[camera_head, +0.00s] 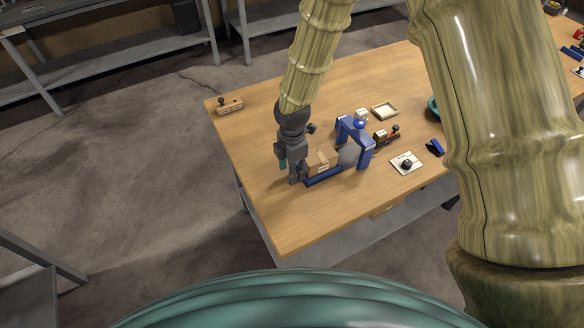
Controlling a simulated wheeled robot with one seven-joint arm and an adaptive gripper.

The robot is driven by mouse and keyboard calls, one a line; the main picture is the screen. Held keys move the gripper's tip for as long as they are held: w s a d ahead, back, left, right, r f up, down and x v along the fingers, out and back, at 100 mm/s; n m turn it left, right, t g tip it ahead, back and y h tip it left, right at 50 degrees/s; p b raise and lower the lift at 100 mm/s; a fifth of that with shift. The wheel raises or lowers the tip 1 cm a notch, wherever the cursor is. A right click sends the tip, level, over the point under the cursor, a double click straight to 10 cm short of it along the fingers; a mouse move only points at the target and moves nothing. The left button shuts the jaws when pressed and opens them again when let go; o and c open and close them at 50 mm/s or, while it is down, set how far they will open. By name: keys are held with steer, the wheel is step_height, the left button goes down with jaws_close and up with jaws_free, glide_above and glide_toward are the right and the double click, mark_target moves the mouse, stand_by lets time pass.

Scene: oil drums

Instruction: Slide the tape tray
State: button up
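A low blue tray (323,179) lies on the wooden table, with a brown cardboard box (317,162) on it. I take this to be the tape tray. Its right end runs toward a blue arch-shaped frame (366,158) with a grey rounded part (349,157) beside it. My gripper (294,179) points down at the left end of the tray, close beside the box. The view is too small to tell whether the fingers touch the tray or how far apart they are.
The wooden table (290,225) is bare at the front and left. A wooden block with a dark knob (230,106) sits at the far left corner. A shallow tray (385,111), a white plate with a black knob (406,163) and a dark blue item (435,147) lie to the right.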

step_height(320, 180, up, 12)
stand_by(0.6)
stand_by(0.4)
